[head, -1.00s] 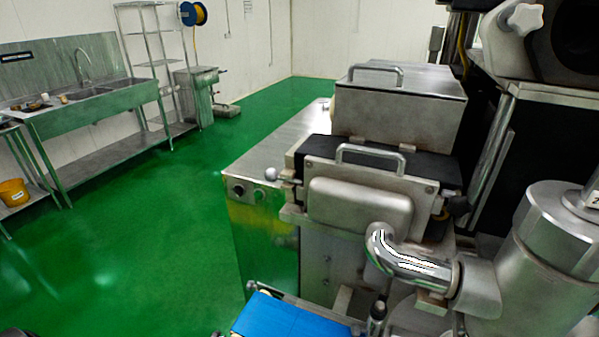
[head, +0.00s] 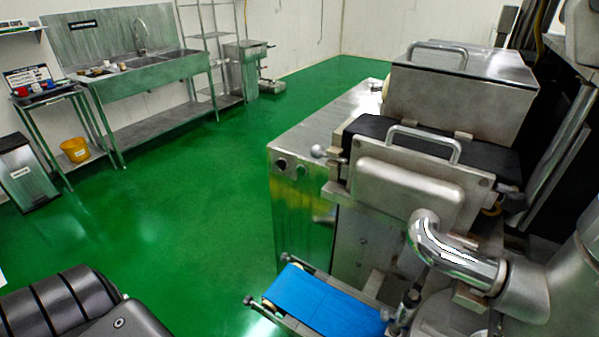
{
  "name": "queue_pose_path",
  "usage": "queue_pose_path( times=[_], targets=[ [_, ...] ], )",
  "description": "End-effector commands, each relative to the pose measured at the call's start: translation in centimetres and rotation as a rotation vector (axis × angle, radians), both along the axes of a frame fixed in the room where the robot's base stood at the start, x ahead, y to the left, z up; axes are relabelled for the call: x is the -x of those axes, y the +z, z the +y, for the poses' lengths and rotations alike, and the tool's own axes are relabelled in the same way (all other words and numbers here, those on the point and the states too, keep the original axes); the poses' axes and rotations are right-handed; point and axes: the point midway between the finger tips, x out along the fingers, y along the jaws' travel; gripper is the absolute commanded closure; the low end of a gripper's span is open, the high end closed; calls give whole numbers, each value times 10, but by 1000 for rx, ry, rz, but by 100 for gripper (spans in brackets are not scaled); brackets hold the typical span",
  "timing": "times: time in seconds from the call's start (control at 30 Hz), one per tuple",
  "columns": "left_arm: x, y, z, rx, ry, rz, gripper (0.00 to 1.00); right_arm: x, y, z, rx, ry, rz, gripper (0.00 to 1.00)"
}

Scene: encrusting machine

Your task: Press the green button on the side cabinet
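The side cabinet (head: 297,215) is the shiny steel body of the machine, right of centre in the head view. Two small round controls sit near the top of its front face. The left one (head: 281,163) looks dark. The right one (head: 302,171) is small and dull, and I cannot clearly tell whether it is the green button. Neither of my grippers shows in the head view, so nothing of mine is seen touching the cabinet.
A blue conveyor belt (head: 322,300) juts out low in front of the cabinet. A bent steel pipe (head: 440,250) stands to its right. Open green floor (head: 190,210) lies left of the cabinet. A sink bench (head: 150,75) and a yellow bucket (head: 75,150) are farther left.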

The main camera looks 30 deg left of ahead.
Motion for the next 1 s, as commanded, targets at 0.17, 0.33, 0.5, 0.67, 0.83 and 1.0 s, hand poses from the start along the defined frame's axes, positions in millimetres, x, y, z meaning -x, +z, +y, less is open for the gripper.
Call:
queue_pose_path(
  times=[0.17, 0.33, 0.5, 0.67, 0.83, 1.0],
  targets=[
    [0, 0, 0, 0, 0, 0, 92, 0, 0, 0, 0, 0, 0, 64],
    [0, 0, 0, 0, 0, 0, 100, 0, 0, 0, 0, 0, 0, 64],
    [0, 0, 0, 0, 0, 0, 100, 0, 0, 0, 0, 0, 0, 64],
    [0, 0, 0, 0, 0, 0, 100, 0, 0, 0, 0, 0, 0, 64],
    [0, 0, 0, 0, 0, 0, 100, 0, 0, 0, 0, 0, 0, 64],
    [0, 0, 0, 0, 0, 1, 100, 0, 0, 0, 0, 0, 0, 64]
  ],
)
